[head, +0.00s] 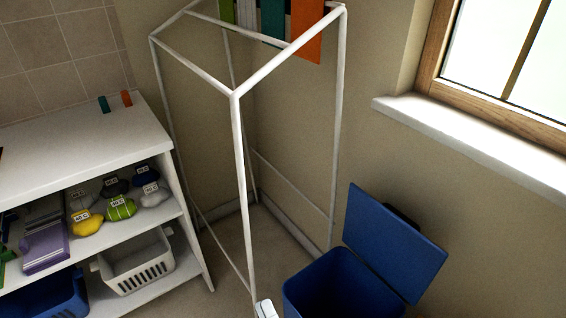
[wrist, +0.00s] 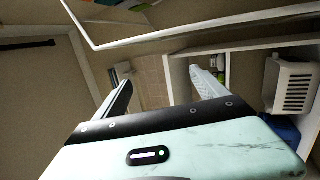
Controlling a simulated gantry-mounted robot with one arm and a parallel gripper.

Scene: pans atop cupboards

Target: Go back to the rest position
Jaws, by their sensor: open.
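My gripper (wrist: 161,80) shows in the wrist view with its two fingers wide apart. One finger is dark and the other is pale. Nothing is between them. Behind the gap are a tiled wall and part of a white shelf unit (wrist: 178,80), at a distance. I cannot make out my gripper for sure in the head view; a small white part at the bottom edge is cut off.
The head view shows a white rack frame (head: 240,150), an open blue bin (head: 330,290), a window sill (head: 480,140), and a shelf unit (head: 80,150) with bundles and a white basket (head: 135,262). The wrist view shows the rack frame (wrist: 180,38) above my fingers.

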